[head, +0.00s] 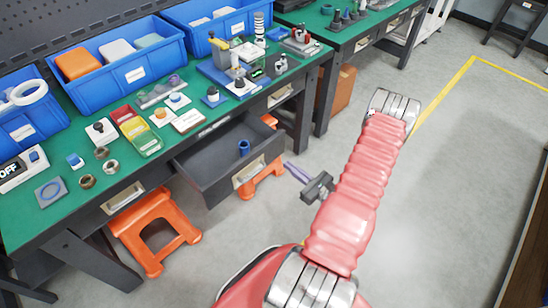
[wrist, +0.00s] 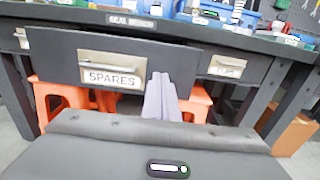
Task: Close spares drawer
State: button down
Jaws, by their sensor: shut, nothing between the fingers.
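The spares drawer (head: 206,182) is pulled out from under the green-topped bench, dark grey, with a small blue cylinder (head: 243,147) inside. In the wrist view its front (wrist: 60,52) carries a metal label holder and handle (wrist: 112,70) reading SPARES. My gripper (wrist: 168,80) is shut and empty, its pale purple fingers pointing at the drawer front, right of the label. In the head view my gripper (head: 290,166) is low, to the right of the drawer front and apart from it. Whether the fingertips touch the front is hard to tell in the wrist view.
Orange stools (head: 155,230) stand under the bench (head: 60,215). Blue bins (head: 125,62), small parts and fixtures crowd the bench top. A second closed drawer (head: 122,197) sits left of the open one. Grey floor (head: 440,190) to the right is clear.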

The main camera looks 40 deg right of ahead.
aim_at(269, 151)
jog(key=shift+w+a, duration=0.1)
jog(key=shift+w, duration=4)
